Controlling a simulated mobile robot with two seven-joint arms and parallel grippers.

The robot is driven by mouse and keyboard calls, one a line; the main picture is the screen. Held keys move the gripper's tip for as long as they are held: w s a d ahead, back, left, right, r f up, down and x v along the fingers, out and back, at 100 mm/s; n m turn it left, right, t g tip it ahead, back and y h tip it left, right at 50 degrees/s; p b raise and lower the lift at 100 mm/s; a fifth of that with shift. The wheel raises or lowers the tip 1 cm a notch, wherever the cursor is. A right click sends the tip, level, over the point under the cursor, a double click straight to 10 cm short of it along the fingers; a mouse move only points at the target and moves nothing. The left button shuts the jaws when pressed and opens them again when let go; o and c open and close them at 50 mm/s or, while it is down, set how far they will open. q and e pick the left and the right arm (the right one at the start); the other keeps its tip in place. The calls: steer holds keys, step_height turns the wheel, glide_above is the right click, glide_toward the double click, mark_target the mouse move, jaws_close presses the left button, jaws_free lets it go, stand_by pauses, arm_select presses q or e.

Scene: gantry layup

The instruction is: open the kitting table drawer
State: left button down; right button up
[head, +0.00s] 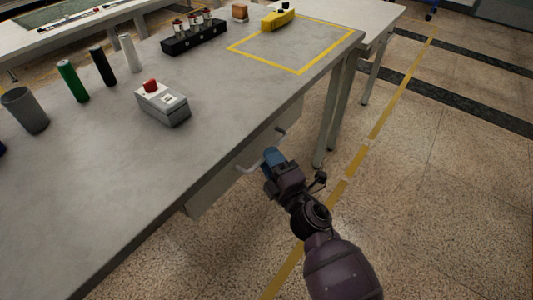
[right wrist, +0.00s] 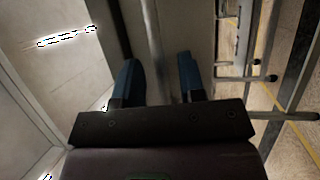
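The kitting table (head: 215,100) has a pale grey drawer (head: 212,188) under its near right edge. The drawer front sits close under the tabletop and looks closed. Its bar handle (head: 248,168) stands out from the front, and its middle is hidden behind my gripper. My right gripper (head: 271,157) is at the handle, with its blue fingertips over the bar. In the right wrist view, the two blue fingers (right wrist: 160,80) are apart, with a grey-brown surface beyond them. I cannot tell whether they touch the handle. My left gripper is not in view.
On the tabletop are a grey box with a red button (head: 162,102), a grey cup (head: 25,110), several upright cylinders (head: 72,81), a black rack (head: 194,38) and a yellow tool (head: 278,19). Table legs (head: 328,120) stand beyond the drawer. The floor (head: 440,190) on the right is clear.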

steer(key=shift+x, duration=1.05)
steer(key=shift+c, duration=0.2)
jaws_close()
